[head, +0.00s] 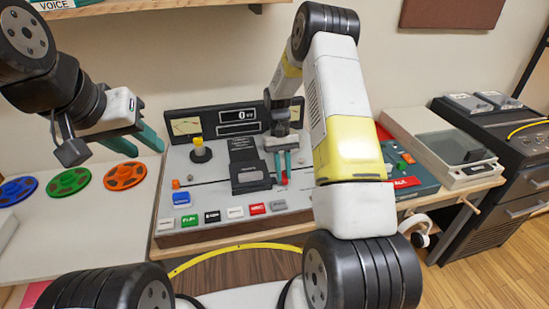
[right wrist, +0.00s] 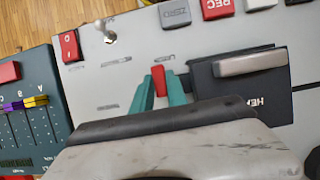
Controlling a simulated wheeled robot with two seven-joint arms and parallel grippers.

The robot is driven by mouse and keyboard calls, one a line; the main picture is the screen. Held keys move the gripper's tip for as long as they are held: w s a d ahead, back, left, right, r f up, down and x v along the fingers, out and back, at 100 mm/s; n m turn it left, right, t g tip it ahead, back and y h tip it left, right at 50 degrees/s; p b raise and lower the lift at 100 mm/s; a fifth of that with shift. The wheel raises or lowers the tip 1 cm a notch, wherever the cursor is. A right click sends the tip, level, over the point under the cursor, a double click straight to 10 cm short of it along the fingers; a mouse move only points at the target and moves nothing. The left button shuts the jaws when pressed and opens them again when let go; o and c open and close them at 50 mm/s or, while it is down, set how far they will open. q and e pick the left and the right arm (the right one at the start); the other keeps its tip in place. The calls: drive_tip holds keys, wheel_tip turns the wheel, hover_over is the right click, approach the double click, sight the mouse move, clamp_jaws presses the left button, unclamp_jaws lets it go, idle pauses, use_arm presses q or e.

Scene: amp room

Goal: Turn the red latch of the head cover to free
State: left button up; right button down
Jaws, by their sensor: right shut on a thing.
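The head cover (head: 250,180) is a dark box on the grey sloping panel of the deck. In the right wrist view the cover (right wrist: 204,77) shows a grey bar and part of its label. The small red latch (right wrist: 158,80) stands beside the cover; its top shows in the head view (head: 284,180). My right gripper (head: 283,168) reaches down to it, with its teal fingers (right wrist: 160,92) on both sides of the latch, shut on it. My left gripper (head: 134,142) is open and empty, raised at the left, well away from the cover.
A row of coloured buttons (head: 235,212) runs along the deck's front. A yellow-topped knob (head: 200,150) stands left of the cover. Green (head: 69,182) and orange (head: 125,176) reels lie at the left. A red-labelled mixer (head: 412,183) is at the right.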

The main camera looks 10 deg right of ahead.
idle(0.4)
drive_tip(key=c, duration=1.3)
unclamp_jaws()
drive_tip(key=shift+v, duration=3.9)
